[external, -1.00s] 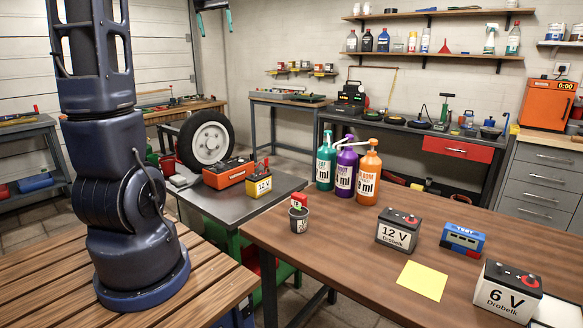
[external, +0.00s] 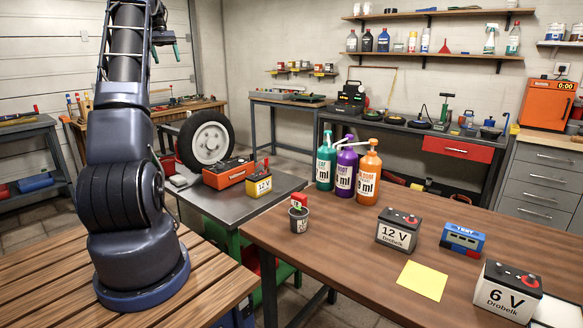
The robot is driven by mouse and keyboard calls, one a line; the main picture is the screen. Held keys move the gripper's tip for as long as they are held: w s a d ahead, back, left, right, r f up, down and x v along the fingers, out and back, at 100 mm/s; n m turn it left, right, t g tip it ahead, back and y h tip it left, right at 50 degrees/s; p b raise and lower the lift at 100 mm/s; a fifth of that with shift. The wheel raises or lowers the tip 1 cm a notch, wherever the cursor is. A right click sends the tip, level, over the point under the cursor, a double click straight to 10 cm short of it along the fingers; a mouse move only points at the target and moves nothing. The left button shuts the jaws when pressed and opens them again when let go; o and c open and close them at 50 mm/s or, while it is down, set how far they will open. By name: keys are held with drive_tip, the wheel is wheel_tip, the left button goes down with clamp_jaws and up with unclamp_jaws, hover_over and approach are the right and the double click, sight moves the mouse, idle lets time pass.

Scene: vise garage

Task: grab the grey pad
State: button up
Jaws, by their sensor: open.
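A flat pale grey-white pad (external: 557,311) lies at the right end of the brown table, partly cut off by the picture's edge and partly hidden behind the 6 V battery (external: 507,292). I cannot tell for sure that it is the grey pad. A yellow pad (external: 422,280) lies flat in front of the 12 V battery (external: 398,231). My gripper (external: 166,50) is open and raised at the upper left, beside my arm and far from both pads. Nothing shows between its fingers.
A blue tester box (external: 462,239) stands between the batteries. Three pump bottles (external: 345,172) and a small grey cup (external: 299,217) stand at the table's left part. A metal bench (external: 225,205) holds a red charger and a yellow battery. The table's front middle is clear.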

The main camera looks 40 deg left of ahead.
drive_tip(key=s+a+f+n, duration=0.1)
drive_tip(key=s+a+f, duration=0.25)
drive_tip(key=a, duration=0.25)
approach(175, 176)
drive_tip(key=shift+h, duration=0.3)
drive_tip(key=shift+x, duration=4.85)
drive_tip(key=shift+a, duration=0.2)
drive_tip(key=c, duration=1)
